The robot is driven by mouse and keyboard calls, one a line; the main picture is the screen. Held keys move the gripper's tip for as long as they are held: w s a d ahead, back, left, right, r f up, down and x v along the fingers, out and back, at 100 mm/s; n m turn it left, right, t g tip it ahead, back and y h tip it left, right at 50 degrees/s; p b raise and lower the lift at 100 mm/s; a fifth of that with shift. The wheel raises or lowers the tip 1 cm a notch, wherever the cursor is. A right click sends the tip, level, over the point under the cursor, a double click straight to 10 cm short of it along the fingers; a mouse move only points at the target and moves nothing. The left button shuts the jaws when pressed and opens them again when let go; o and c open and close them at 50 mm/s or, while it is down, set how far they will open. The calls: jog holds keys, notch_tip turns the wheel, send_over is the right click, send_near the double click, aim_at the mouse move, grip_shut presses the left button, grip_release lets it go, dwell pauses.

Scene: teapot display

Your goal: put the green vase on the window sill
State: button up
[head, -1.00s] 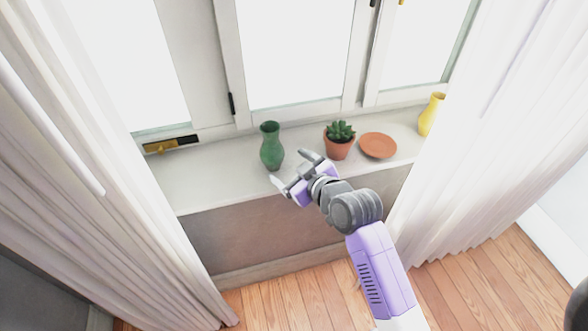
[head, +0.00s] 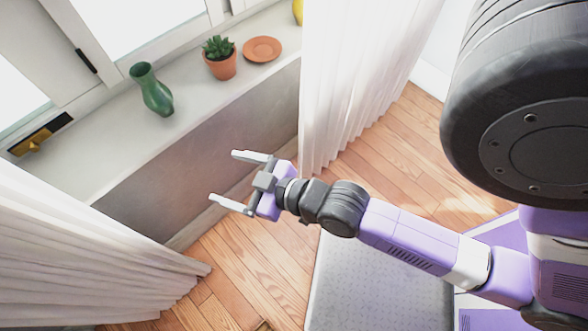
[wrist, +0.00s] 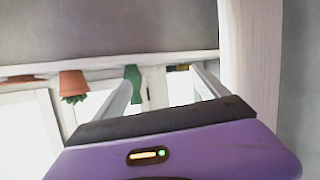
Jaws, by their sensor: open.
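The green vase (head: 152,90) stands upright on the white window sill (head: 104,149), left of the potted plant in the head view. In the wrist view, which looks upside down, the vase (wrist: 133,84) shows past one finger, partly hidden by it. My gripper (head: 223,177) is open and empty. It is in front of the sill, over the floor side, apart from the vase.
A succulent in a terracotta pot (head: 220,60) and a terracotta saucer (head: 262,49) stand on the sill right of the vase. A yellow vase (head: 298,11) is partly cut off. White curtains (head: 365,75) hang at both sides. Bare sill lies left of the vase.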

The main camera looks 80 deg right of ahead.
jog(key=s+a+r+y, duration=0.1)
jog(key=s+a+r, duration=0.1)
jog(key=s, duration=0.2)
jog(key=s+a+r+y, duration=0.1)
jog(key=s+a+r, duration=0.1)
jog(key=s, duration=0.3)
jog(key=s+a+r+n+t+y, duration=0.1)
jog(key=s+a+r, duration=0.1)
jog(key=s, duration=0.3)
jog(key=shift+s+a+r, duration=0.15)
jog(key=shift+r, duration=0.3)
